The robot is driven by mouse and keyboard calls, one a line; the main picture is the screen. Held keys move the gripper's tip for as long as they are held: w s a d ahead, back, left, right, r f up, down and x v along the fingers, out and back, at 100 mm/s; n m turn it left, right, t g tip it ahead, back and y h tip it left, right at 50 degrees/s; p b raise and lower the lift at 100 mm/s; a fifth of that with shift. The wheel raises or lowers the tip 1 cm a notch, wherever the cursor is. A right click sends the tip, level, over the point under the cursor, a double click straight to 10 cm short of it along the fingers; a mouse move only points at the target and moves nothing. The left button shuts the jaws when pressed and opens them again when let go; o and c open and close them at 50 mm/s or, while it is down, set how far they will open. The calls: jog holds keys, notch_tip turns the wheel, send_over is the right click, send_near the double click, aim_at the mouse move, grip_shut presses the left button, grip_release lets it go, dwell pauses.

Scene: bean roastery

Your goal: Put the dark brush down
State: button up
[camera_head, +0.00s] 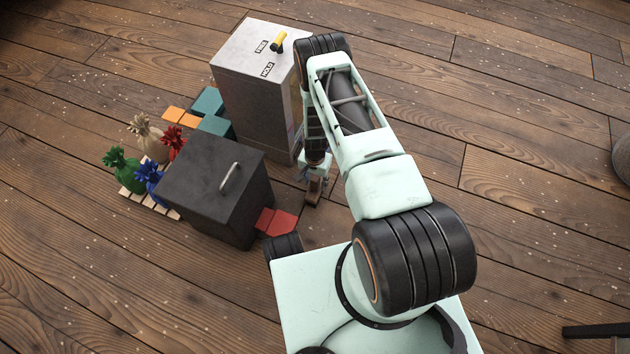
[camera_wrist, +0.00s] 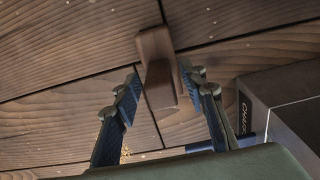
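My gripper (camera_head: 314,183) is low over the wooden floor (camera_head: 520,180), beside the grey cabinet. In the head view the brown piece (camera_head: 313,193) hangs below my gripper at floor level. I cannot tell whether it touches the floor. Its bristles are not clearly visible.
A grey cabinet (camera_head: 240,85) marked FREE and HOLD has a yellow-and-black lever (camera_head: 278,42). A dark lidded box (camera_head: 195,185) stands left of my gripper, with red pieces (camera_head: 277,221) beside it. Coloured sacks (camera_head: 128,172) stand farther left.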

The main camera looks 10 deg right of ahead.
jog(key=shift+r, duration=0.15)
notch_tip(320, 180, up, 12)
jog(key=p, duration=0.4)
dwell(0.5)
